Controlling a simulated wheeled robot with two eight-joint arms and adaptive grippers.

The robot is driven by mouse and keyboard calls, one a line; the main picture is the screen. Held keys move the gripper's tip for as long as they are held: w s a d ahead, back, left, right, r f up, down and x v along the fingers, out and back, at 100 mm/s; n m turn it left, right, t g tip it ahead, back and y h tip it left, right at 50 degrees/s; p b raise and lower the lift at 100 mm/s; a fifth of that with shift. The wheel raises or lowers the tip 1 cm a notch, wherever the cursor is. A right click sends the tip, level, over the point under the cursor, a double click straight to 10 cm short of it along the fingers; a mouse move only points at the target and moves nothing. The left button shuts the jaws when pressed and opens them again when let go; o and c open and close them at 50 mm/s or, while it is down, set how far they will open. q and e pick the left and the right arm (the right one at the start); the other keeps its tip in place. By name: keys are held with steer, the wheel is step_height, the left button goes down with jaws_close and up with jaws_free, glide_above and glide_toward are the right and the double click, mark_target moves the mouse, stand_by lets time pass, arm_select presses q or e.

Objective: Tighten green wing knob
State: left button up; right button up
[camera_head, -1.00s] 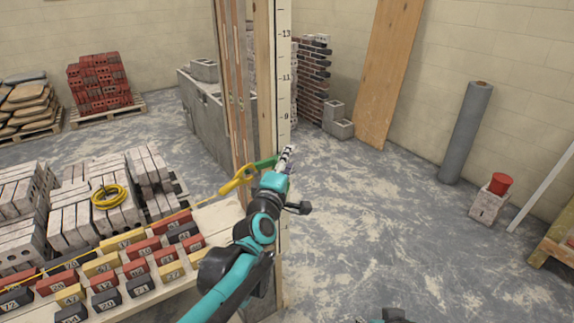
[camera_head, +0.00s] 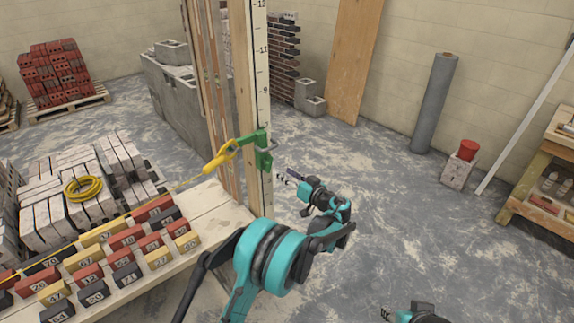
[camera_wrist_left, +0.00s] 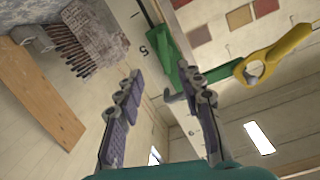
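A green clamp (camera_head: 247,142) sits on the upright marked staff (camera_head: 259,85), with a yellow hook (camera_head: 222,157) and line on its left. A lower green part (camera_head: 264,160) shows on the staff's right side; I cannot clearly make out the wing knob's shape. My left gripper (camera_head: 283,175) is right of and slightly below it, apart from it, pointing at the staff. In the left wrist view the left gripper (camera_wrist_left: 163,77) is open and empty, with the green clamp (camera_wrist_left: 180,60) just beyond its right finger. My right gripper (camera_head: 388,315) is partly visible at the bottom edge.
A plank bench (camera_head: 205,211) with numbered blocks stands at the left, by pallets of grey bricks and a yellow coil (camera_head: 83,188).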

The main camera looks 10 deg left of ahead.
mark_target(272, 162)
arm_select(q)
steer(key=shift+y, duration=0.5)
steer(key=x, duration=0.2)
steer(key=b+x, duration=0.1)
steer(key=x, duration=0.1)
steer(key=b+x, duration=0.1)
steer(key=x, duration=0.1)
steer(key=shift+w+a+r, duration=0.1)
steer(key=shift+a+r, duration=0.1)
steer(key=shift+r, duration=0.1)
steer(key=shift+w+a+r, duration=0.1)
steer(key=shift+w+a, duration=0.25)
steer(key=shift+a, duration=0.05)
steer(key=shift+c, duration=0.3)
jaws_close()
